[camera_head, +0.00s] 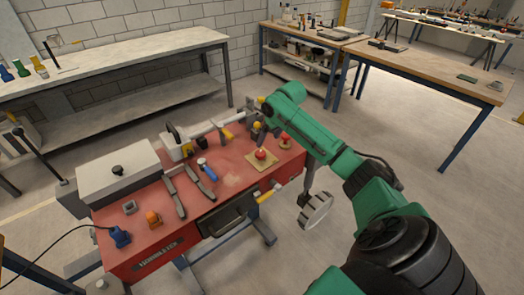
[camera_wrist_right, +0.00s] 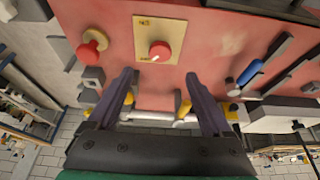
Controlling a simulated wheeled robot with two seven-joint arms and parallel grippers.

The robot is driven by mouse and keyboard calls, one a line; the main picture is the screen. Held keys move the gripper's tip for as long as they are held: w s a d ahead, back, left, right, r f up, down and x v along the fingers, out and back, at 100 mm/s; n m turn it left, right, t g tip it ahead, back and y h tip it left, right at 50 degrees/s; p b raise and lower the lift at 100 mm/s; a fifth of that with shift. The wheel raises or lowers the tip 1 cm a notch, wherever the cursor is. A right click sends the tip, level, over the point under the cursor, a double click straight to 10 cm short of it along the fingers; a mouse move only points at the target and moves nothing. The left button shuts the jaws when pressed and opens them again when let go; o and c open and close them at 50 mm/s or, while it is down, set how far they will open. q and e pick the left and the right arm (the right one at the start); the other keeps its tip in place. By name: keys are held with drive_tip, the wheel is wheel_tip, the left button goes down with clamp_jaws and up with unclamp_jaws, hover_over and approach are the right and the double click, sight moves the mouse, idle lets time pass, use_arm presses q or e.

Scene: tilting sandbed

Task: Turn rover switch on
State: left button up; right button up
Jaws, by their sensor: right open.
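A red round knob (camera_head: 260,154) sits on a yellow plate on the red bench top (camera_head: 232,180). In the wrist view the knob (camera_wrist_right: 160,51) has a pale mark on its face, and the small print on its plate (camera_wrist_right: 143,22) is too small to read. A second red knob (camera_head: 285,141) stands to its right; it also shows in the wrist view (camera_wrist_right: 90,50). I cannot tell which is the rover switch. My right gripper (camera_wrist_right: 158,78) is open and empty, its fingers pointing toward the plated knob, apart from it. My left gripper is out of view.
A blue-handled tool (camera_head: 206,169), dark bars (camera_head: 175,197), a white-lidded box (camera_head: 118,172) and blue (camera_head: 120,237) and orange (camera_head: 153,218) pieces occupy the bench's left. A white tube (camera_wrist_right: 165,119) lies along one side. A wheel (camera_head: 315,210) hangs at the right.

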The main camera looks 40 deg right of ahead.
sight(261, 153)
drive_tip(key=x, duration=1)
drive_tip(key=shift+w+f, duration=0.1)
drive_tip(key=shift+f, duration=0.15)
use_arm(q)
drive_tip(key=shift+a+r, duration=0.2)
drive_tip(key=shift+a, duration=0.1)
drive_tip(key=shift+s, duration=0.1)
use_arm(e)
drive_tip(key=shift+c, duration=0.3)
clamp_jaws()
